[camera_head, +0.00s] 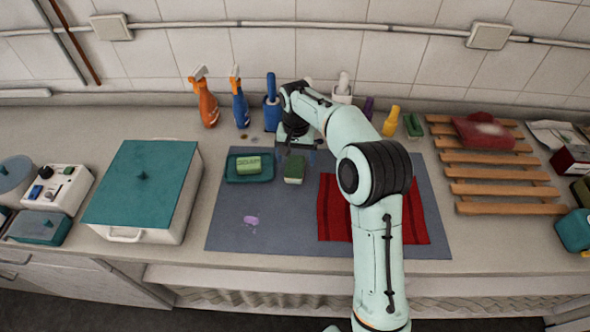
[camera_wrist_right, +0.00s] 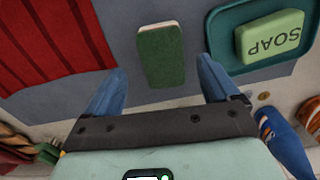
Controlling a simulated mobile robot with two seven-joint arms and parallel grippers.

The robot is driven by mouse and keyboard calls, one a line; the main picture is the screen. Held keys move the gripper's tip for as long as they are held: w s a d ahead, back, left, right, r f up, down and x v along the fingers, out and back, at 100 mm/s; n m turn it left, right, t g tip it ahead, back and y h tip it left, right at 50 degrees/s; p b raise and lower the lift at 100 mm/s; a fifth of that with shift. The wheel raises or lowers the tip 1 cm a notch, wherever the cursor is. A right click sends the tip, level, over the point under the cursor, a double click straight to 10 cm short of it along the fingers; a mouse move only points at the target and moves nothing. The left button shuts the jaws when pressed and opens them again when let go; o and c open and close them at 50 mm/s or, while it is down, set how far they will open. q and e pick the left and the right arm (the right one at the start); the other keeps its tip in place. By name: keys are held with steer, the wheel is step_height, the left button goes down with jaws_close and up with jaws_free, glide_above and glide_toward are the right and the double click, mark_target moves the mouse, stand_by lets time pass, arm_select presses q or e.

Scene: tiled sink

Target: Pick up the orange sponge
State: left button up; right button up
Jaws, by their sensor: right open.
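No clearly orange sponge shows. A sponge-like block (camera_head: 294,170) with a dark green top and a thin pale edge lies on the grey mat (camera_head: 232,225), right of the soap dish. It also shows in the right wrist view (camera_wrist_right: 161,55). My right gripper (camera_head: 296,156) is open and empty, over the far end of this block. In the wrist view, the block's near end appears between its blue fingertips (camera_wrist_right: 161,68). I cannot tell the exact height gap. My left gripper is not in view.
A teal dish (camera_head: 233,178) with green soap (camera_head: 248,164) sits close left of the block. A red cloth (camera_head: 333,225) lies to the right, partly behind my arm. Spray bottles (camera_head: 207,105) and a blue bottle (camera_head: 271,105) stand behind. The mat's front left is mostly clear.

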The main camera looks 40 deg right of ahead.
mark_target(295, 165)
steer(key=f, duration=0.5)
steer(key=shift+w+f, duration=0.1)
steer(key=shift+w, duration=0.15)
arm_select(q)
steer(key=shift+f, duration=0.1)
arm_select(e)
steer(key=shift+c, duration=0.3)
steer(key=c, duration=1)
steer(key=shift+o, duration=0.2)
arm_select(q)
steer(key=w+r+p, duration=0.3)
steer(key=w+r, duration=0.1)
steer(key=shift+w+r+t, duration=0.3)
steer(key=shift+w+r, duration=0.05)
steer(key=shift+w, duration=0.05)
arm_select(e)
step_height(295, 165, up, 20)
